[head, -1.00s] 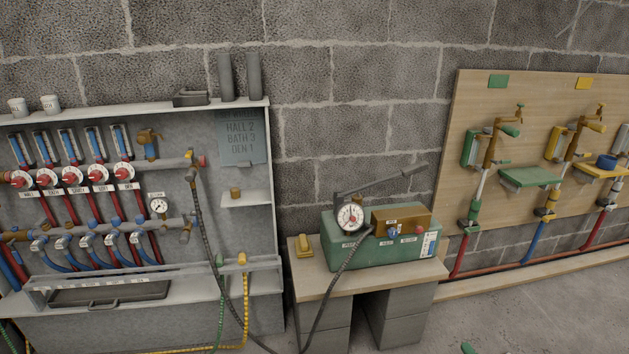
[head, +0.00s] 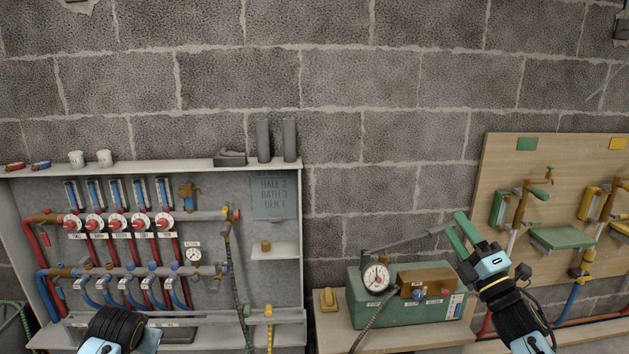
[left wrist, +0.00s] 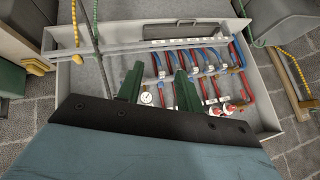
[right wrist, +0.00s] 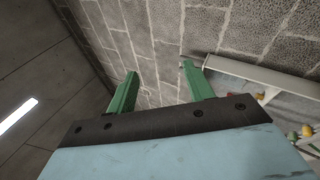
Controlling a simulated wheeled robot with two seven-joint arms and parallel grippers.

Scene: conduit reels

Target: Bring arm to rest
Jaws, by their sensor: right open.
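My right gripper (head: 460,232) is raised at the right of the head view, in front of the green test pump (head: 360,315) and the end of its grey lever (head: 410,240). Its green fingers are apart and empty in the right wrist view (right wrist: 158,85), with block wall behind. I cannot tell whether it touches the lever. My left arm (head: 115,330) shows at the bottom left of the head view; its fingers are hidden there. In the left wrist view the left gripper (left wrist: 157,80) has its green fingers apart with nothing between them, facing the manifold cabinet.
The manifold cabinet (head: 215,172) with red and blue pipes stands at the left. The pump sits on a small bench (head: 330,335) with a yellow block (head: 328,299). A wooden board (head: 505,165) with taps is at the right. The wall above is clear.

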